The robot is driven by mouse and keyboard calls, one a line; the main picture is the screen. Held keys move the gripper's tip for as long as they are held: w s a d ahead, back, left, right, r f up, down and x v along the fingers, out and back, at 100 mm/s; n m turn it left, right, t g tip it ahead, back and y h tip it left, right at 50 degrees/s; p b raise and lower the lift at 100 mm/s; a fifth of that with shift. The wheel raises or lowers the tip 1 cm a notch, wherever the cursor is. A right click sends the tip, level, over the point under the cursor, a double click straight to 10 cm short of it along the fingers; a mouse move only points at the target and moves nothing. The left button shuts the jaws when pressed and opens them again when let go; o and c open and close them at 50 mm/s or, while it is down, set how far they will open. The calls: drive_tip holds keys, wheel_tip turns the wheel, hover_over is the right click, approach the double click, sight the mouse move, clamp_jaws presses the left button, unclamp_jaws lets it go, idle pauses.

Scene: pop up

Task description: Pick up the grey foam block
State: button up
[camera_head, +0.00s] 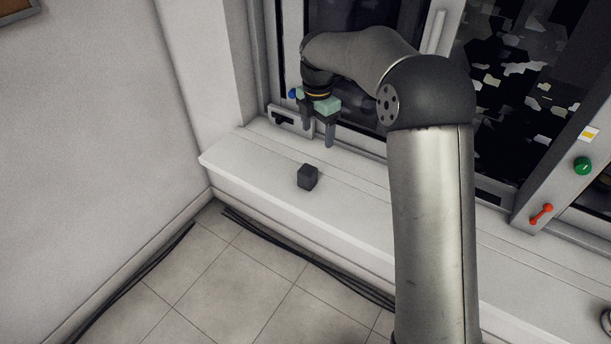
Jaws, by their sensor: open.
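The grey foam block (307,177) is a small dark grey cube. It sits on the white ledge (250,164) below the window, left of the picture's middle. My gripper (318,136) hangs above and behind the block with its two dark fingers pointing down. The fingers are apart, and nothing shows between them. The fingertips are clear of the block in the picture. The block is in full view, with nothing in front of it.
The window frame and dark glass (346,20) rise behind the ledge. A wall (100,110) closes the left side. A green button (582,166) and a red handle (541,214) are on the frame at right. Black cables (300,255) lie on the tiled floor. The ledge around the block is clear.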

sight(308, 169)
drive_tip(key=w+f+n, duration=0.1)
drive_tip(key=f, duration=0.4)
drive_tip(key=w+a+f+n, duration=0.1)
drive_tip(key=f, duration=0.4)
drive_tip(key=w+a+f+n+b, duration=0.1)
drive_tip(key=w+f, duration=0.1)
drive_tip(key=f, duration=0.3)
drive_tip(key=shift+a+n, duration=0.15)
drive_tip(key=shift+n, duration=0.25)
drive_tip(key=shift+a+f, duration=0.15)
drive_tip(key=shift+f, duration=2.9)
drive_tip(key=c, duration=1)
